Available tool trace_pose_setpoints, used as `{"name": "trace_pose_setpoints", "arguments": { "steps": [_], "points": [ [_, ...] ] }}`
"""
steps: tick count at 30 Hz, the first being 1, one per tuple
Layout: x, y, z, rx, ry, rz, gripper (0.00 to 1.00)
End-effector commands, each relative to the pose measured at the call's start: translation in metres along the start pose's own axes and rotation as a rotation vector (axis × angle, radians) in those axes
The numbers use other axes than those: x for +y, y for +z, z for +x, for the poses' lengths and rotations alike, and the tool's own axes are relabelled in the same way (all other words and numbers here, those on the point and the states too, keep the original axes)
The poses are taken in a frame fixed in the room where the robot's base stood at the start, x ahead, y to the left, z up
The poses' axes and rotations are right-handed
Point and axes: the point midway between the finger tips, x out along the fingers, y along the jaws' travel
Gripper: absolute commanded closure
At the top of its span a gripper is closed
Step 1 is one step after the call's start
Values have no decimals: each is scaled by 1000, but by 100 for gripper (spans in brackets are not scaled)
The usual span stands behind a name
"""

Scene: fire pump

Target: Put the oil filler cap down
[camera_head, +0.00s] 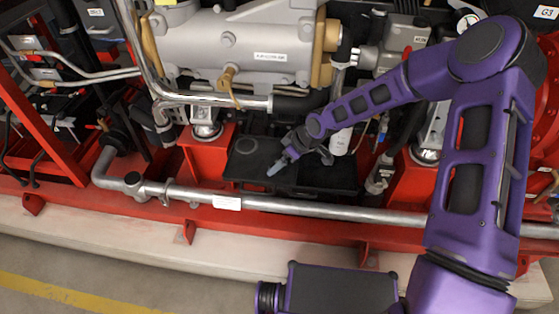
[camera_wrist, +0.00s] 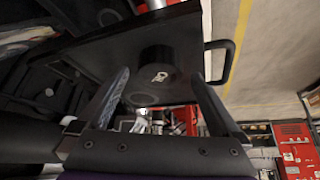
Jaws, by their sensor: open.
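The oil filler cap (camera_wrist: 157,58) is a short black cylinder with a pale oil-can mark on its end face. In the wrist view it sits against a flat dark surface (camera_wrist: 110,58). My gripper (camera_wrist: 160,72) is open, with one finger on each side of the cap and a visible gap at both sides. In the head view my gripper (camera_head: 274,169) hangs over a black box-like surface (camera_head: 325,179) below the grey engine. I cannot make out the cap clearly in the head view.
A silver pipe (camera_head: 290,205) runs along the red frame in front of the black surface. Red mounts (camera_head: 205,160) stand beside it, and the grey engine (camera_head: 240,48) is above and behind. A black handle (camera_wrist: 230,62) sticks out right of the cap in the wrist view.

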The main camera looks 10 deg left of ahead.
Motion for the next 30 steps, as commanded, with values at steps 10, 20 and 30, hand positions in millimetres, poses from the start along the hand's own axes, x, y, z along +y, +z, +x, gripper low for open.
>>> {"name": "trace_pose_setpoints", "arguments": {
  "steps": [10, 20, 30],
  "points": [
    [1, -1, -78, 1, 3, 1, 0],
    [0, 0, -108, 0, 1, 0, 0],
    [0, 0, -108, 1, 0, -1, 0]
  ]
}}
